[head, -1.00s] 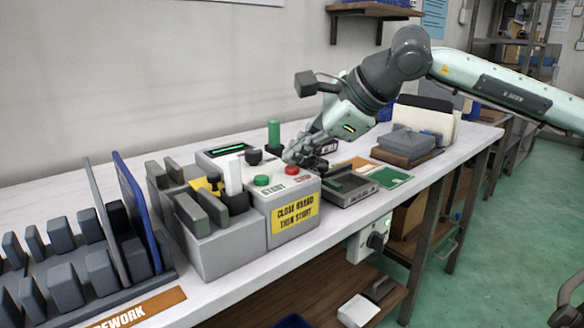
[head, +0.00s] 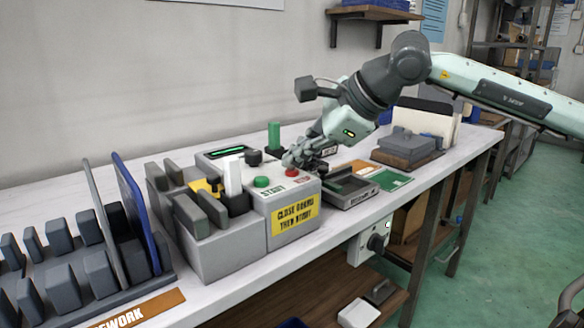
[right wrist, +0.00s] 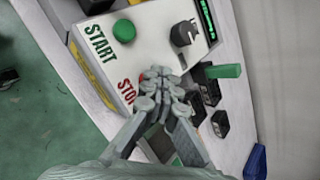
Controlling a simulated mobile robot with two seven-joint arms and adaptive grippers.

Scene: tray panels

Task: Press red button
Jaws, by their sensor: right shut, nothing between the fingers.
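The red button (head: 291,172) sits on the top panel of the grey control box (head: 293,229), above the STOP label. My right gripper (head: 288,162) is shut and empty, with its fingertips right at the red button. In the right wrist view the fingertips (right wrist: 160,75) cover most of the red button, and only a sliver of red shows beside them. I cannot tell whether they touch it or press it down. The green START button (head: 262,182) is to its left, and it also shows in the right wrist view (right wrist: 124,31). My left gripper is not in view.
A fixture with grey blocks (head: 200,215) adjoins the box on the left. A grey tray (head: 350,190) lies to the right. A blue panel (head: 137,210) stands in the rack at the left.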

